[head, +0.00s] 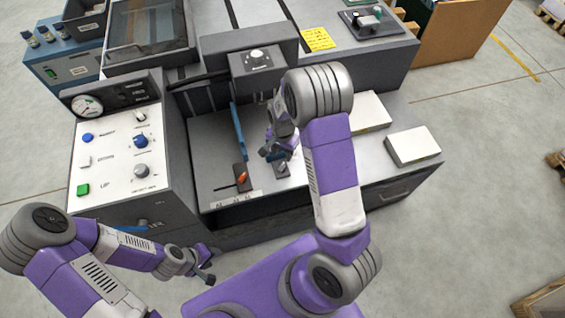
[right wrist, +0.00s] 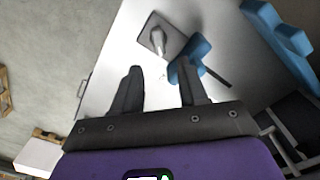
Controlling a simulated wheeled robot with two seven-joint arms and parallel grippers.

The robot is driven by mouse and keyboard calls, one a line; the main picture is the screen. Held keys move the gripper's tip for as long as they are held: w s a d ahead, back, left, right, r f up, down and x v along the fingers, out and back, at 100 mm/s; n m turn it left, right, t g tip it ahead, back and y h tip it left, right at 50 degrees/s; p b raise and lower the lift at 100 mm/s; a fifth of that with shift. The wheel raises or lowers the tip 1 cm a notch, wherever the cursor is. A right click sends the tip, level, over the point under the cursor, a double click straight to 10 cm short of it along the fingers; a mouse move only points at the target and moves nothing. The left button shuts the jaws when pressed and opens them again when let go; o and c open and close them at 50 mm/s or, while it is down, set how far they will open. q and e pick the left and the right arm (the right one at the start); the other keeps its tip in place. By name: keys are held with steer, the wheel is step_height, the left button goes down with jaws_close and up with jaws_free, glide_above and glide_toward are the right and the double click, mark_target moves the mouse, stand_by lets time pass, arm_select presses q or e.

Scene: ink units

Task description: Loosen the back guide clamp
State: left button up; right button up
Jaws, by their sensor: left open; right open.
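A dark clamp block with an orange lever (head: 241,177) sits at the front of the machine's feed table (head: 215,150), below an upright blue guide (head: 238,127). A second clamp with a grey lever (head: 282,169) sits to its right. In the right wrist view a grey lever on a dark plate (right wrist: 158,40) lies beyond the fingertips, beside a blue guide piece (right wrist: 190,58). I cannot tell which clamp is the back one. My right gripper (head: 274,150) is open and empty above the grey-lever clamp, also seen in the wrist view (right wrist: 160,72). My left gripper (head: 207,268) is open, low before the machine.
A control panel (head: 112,155) with knobs, buttons and a gauge stands left of the table. White stacks (head: 412,146) lie on the right. A dark unit with a knob (head: 258,58) overhangs the back of the table. Open floor lies to the right.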

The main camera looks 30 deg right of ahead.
mark_target(283, 164)
step_height(283, 164, down, 7)
steer(key=shift+f+b, duration=0.1)
steer(key=shift+b, duration=0.9)
jaws_close()
